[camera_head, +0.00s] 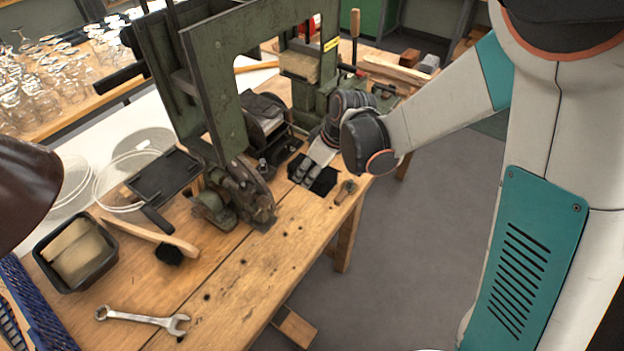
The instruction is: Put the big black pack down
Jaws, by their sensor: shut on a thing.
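The big black pack (325,183) is a dark, flat-looking shape at the right edge of the wooden workbench (262,285). My gripper (306,174) reaches down from the upper right and is shut on the pack.
A green machine (213,90) with a wheel stands left of my gripper. A small wooden-handled tool (345,190) lies right of the pack. A brush (150,235), a black tub (78,285) and a wrench (145,318) lie nearer. The front bench strip is mostly clear.

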